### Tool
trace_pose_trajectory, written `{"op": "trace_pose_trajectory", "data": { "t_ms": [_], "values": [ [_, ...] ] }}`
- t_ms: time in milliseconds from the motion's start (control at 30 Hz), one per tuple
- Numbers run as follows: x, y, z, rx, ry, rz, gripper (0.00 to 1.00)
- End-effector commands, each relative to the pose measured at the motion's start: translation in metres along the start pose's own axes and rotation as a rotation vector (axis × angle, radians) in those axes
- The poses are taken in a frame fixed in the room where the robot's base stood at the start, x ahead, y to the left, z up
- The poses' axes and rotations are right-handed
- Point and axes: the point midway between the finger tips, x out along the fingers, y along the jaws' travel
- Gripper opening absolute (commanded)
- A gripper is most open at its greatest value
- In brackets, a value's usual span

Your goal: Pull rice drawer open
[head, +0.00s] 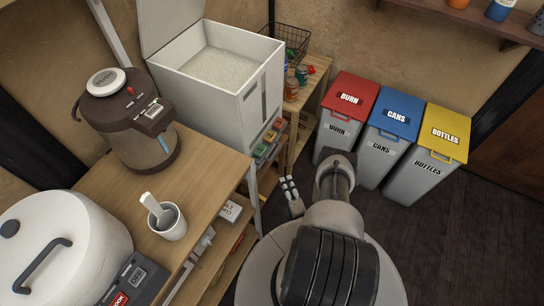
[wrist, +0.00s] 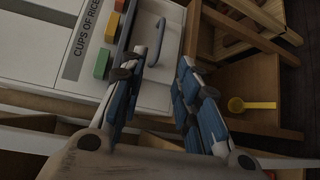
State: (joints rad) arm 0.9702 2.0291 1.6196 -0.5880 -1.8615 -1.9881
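The white rice dispenser (head: 250,110) stands on the wooden shelf unit with its lid up and rice inside. Its coloured buttons (head: 267,146) are on the low front. In the wrist view the "CUPS OF RICE" label (wrist: 82,40) and buttons (wrist: 103,62) lie left of my gripper. In the head view my gripper (head: 291,195) is below the dispenser front, partly hidden by my arm. Whether it touches anything I cannot tell.
Red, blue and yellow bins (head: 394,120) stand to the right. A rice cooker (head: 65,240), hot-water pot (head: 125,115) and cup with scoop (head: 168,225) are on the left counter. A yellow scoop (wrist: 245,104) lies on wood right of my fingers. Dark floor is clear at lower right.

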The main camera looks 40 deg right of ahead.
Motion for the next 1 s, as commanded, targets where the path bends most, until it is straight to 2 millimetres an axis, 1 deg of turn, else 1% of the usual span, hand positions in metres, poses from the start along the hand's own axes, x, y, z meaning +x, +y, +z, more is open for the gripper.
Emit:
{"op": "trace_pose_trajectory", "data": {
  "t_ms": [167,500,700,833,1000],
  "values": [
    [0.025,-0.001,-0.002,-0.003,0.006,0.004,0.30],
    [0.099,-0.002,-0.002,-0.001,0.005,0.004,0.30],
    [0.140,-0.001,-0.001,0.000,0.003,0.004,0.30],
    [0.158,-0.002,-0.001,0.001,0.002,0.001,0.30],
    [0.170,0.000,-0.001,0.001,0.002,0.000,0.30]
  ]
}}
